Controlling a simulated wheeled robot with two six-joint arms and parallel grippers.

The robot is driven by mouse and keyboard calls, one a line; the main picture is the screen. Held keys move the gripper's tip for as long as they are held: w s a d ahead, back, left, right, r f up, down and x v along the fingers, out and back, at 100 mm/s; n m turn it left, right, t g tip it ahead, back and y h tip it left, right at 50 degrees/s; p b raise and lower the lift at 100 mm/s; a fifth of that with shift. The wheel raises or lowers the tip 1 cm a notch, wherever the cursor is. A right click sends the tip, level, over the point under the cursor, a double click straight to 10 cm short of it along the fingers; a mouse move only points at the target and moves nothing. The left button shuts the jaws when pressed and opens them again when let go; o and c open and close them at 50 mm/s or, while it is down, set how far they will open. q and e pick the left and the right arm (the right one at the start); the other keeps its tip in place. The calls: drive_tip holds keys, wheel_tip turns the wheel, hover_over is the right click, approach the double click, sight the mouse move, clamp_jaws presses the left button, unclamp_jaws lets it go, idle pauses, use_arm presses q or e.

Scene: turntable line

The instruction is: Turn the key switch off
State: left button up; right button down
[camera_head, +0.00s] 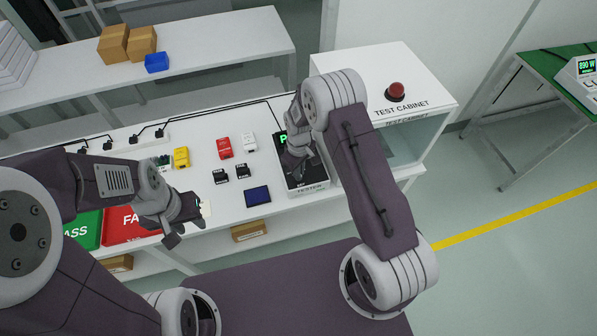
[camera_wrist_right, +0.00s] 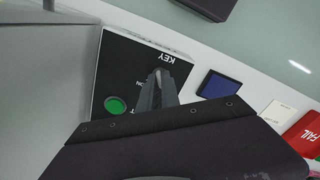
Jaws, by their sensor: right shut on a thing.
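The tester (camera_head: 308,186) is a white box with a black top panel on the bench. In the right wrist view its panel (camera_wrist_right: 112,72) carries the word KEY and a green round button (camera_wrist_right: 117,105). My right gripper (camera_wrist_right: 160,82) points down at the panel beside the KEY label, shut on the key, which its fingers hide. The key's angle cannot be seen. In the head view my right gripper (camera_head: 292,165) stands over the tester and covers part of the panel. My left gripper (camera_head: 187,231) appears open and empty, above the bench's front edge near the red FAIL tray.
A test cabinet (camera_head: 432,104) with a red button (camera_head: 396,91) stands right of the tester. Left of it lie a dark blue pad (camera_head: 257,196), black blocks, a red box (camera_head: 224,148) and a yellow box (camera_head: 181,157). Red FAIL (camera_head: 118,226) and green PASS (camera_head: 82,231) trays are at left.

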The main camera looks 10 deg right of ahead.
drive_tip(key=shift+w+r+n, duration=0.15)
drive_tip(key=shift+n, duration=0.95)
drive_tip(key=c, duration=1.6)
unclamp_jaws()
drive_tip(key=shift+o, duration=0.2)
wheel_tip(320, 180, up, 9)
drive_tip(key=b, duration=0.2)
